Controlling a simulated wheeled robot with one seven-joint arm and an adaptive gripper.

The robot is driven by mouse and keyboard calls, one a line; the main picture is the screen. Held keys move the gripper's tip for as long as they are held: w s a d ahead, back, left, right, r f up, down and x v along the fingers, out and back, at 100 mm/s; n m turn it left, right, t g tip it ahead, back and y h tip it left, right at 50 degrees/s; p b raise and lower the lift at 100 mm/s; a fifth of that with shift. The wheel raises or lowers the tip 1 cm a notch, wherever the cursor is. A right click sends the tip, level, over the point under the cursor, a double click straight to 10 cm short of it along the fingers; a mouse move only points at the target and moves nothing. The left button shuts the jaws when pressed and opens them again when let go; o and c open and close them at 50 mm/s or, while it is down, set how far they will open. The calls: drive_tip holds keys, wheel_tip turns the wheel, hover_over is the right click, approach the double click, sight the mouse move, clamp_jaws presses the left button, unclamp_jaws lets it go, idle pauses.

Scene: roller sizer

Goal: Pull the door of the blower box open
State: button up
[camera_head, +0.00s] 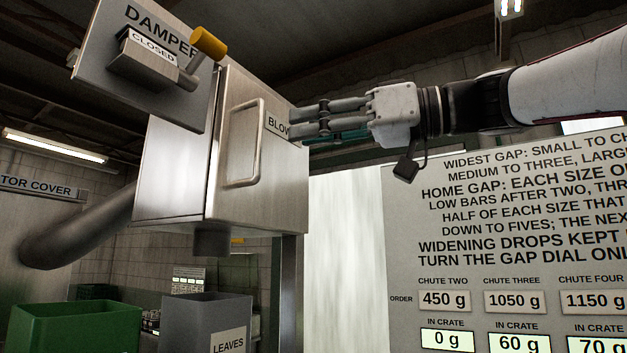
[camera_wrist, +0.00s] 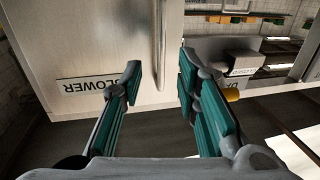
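The blower box (camera_head: 172,175) is a brushed metal cabinet at the left centre of the head view. Its door (camera_head: 225,125) faces right, looks shut, and has an upright bar handle (camera_head: 243,143) and a BLOWER label partly hidden by my fingers. My gripper (camera_head: 297,122) reaches in from the right across the door's right edge, apart from the handle. In the wrist view the door (camera_wrist: 95,40) and its label (camera_wrist: 86,84) appear upside down. The handle (camera_wrist: 160,30) lies ahead, in line with the gap between my open, empty fingers (camera_wrist: 160,68).
A DAMPER plate (camera_head: 110,80) with a CLOSED sign and yellow-knobbed lever (camera_head: 207,43) juts out at the box's upper left. A grey LEAVES bin (camera_head: 190,310) and green crate (camera_head: 75,328) stand below. A large sign board (camera_head: 420,230) stands to the right.

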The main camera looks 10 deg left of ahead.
sight(262, 136)
drive_tip(key=a+p, duration=0.1)
drive_tip(key=a, duration=0.4)
drive_tip(key=w+a+p, duration=0.1)
drive_tip(key=a, duration=0.1)
drive_tip(key=shift+a+r+p, duration=0.1)
drive_tip(key=shift+a+p, duration=0.1)
drive_tip(key=shift+p, duration=0.15)
drive_tip(key=shift+w+a, duration=0.25)
drive_tip(key=shift+a, duration=0.4)
drive_tip(key=shift+c, duration=0.4)
clamp_jaws()
